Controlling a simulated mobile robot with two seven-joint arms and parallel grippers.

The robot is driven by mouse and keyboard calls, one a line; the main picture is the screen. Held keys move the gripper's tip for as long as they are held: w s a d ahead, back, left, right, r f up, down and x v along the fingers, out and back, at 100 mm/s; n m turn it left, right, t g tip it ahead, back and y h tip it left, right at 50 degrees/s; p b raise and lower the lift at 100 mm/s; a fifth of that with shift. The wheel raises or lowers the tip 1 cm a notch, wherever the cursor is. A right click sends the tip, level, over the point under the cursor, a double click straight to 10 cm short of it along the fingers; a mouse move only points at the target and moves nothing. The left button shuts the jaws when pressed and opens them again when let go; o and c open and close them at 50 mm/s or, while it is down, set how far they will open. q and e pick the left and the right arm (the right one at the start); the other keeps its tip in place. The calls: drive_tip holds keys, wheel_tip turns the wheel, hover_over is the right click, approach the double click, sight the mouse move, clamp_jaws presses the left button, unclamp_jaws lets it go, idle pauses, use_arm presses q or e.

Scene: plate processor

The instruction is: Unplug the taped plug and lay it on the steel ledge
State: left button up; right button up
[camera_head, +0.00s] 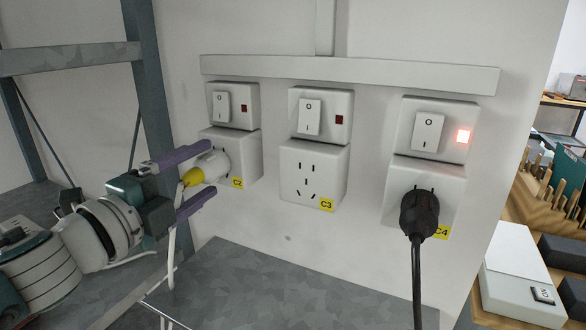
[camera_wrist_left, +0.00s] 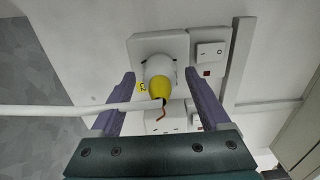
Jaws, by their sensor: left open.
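The taped plug (camera_head: 208,165) is white with yellow tape at its cable end. It sits in the C2 socket (camera_head: 246,150), the leftmost of three wall sockets. Its white cable hangs down behind my gripper. My left gripper (camera_head: 211,167) is open, with one purple finger above the plug and one below it. In the left wrist view the plug (camera_wrist_left: 160,72) lies between the two spread fingers, with gaps on both sides. A bit of copper-coloured wire shows at the tape's end. The steel ledge (camera_head: 270,285) is a bare grey surface below the sockets. My right gripper is out of view.
The C3 socket (camera_head: 315,175) is empty. A black plug (camera_head: 419,214) sits in the C4 socket, its switch light glowing red, and its cable crosses the ledge. A steel rack post (camera_head: 146,70) stands left of the sockets. A white box (camera_head: 515,275) is at the right.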

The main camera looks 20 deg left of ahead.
sight(192, 178)
use_arm(q)
drive_tip(key=shift+w, duration=0.8)
drive_tip(key=shift+c, duration=0.2)
idle(0.4)
clamp_jaws()
idle(0.5)
drive_tip(key=shift+s, duration=0.2)
drive_tip(key=shift+s+a+p, duration=0.2)
drive_tip(key=shift+s+p, duration=0.3)
drive_tip(key=shift+s, duration=2.35)
